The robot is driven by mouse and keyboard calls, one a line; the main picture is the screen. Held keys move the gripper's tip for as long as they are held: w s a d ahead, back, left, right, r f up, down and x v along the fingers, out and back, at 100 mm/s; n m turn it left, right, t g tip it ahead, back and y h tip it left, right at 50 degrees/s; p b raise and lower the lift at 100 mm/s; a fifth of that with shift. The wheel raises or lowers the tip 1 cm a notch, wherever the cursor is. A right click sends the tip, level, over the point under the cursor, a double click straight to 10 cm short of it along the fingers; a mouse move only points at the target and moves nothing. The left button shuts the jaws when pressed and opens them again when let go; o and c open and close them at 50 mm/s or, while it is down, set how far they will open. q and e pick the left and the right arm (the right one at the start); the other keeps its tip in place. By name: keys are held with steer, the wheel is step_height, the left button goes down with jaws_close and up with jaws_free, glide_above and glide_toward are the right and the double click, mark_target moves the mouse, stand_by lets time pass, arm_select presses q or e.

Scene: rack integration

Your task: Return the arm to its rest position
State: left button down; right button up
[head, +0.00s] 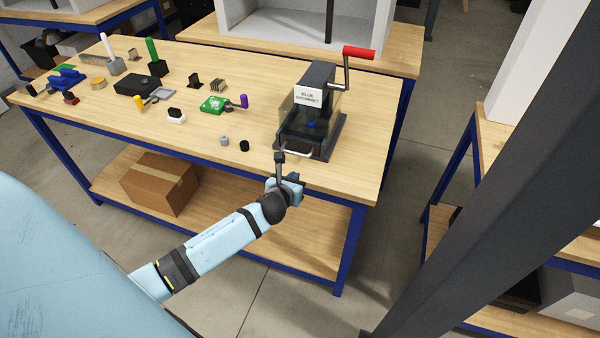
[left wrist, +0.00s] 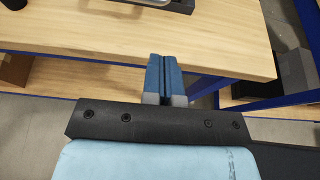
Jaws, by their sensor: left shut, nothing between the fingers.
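My left arm reaches in from the lower left in the head view. Its gripper (head: 280,160) is in front of the workbench's front edge, close to the base of the grey press with a red-handled lever (head: 312,110). In the left wrist view the blue fingers (left wrist: 163,80) lie side by side, shut with nothing between them. They point toward the wooden bench top (left wrist: 225,45), and the press base shows at the top edge of that view. My right gripper does not show in either view.
The bench (head: 345,175) carries several small parts, including a green board (head: 214,104) and a black box (head: 142,84). A cardboard box (head: 160,183) sits on the lower shelf. A dark post (head: 480,180) crosses the right side. Floor (head: 290,300) in front of the bench is clear.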

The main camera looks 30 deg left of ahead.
arm_select(q)
steer(key=s+d+f+n+h, duration=0.2)
steer(key=s+d+n, duration=0.3)
steer(key=s+n, duration=0.3)
steer(key=s+d+f+n+g+h, duration=0.1)
steer(key=s+d+f+n+h, duration=0.1)
steer(key=s+d+n, duration=0.3)
steer(key=s+d+f+n+g+h, duration=0.1)
steer(key=s+d+n, duration=0.4)
steer(key=s+n, duration=0.7)
step_height(320, 180, down, 2)
steer(key=n+h, duration=0.1)
steer(key=n, duration=0.4)
steer(key=shift+d, duration=0.4)
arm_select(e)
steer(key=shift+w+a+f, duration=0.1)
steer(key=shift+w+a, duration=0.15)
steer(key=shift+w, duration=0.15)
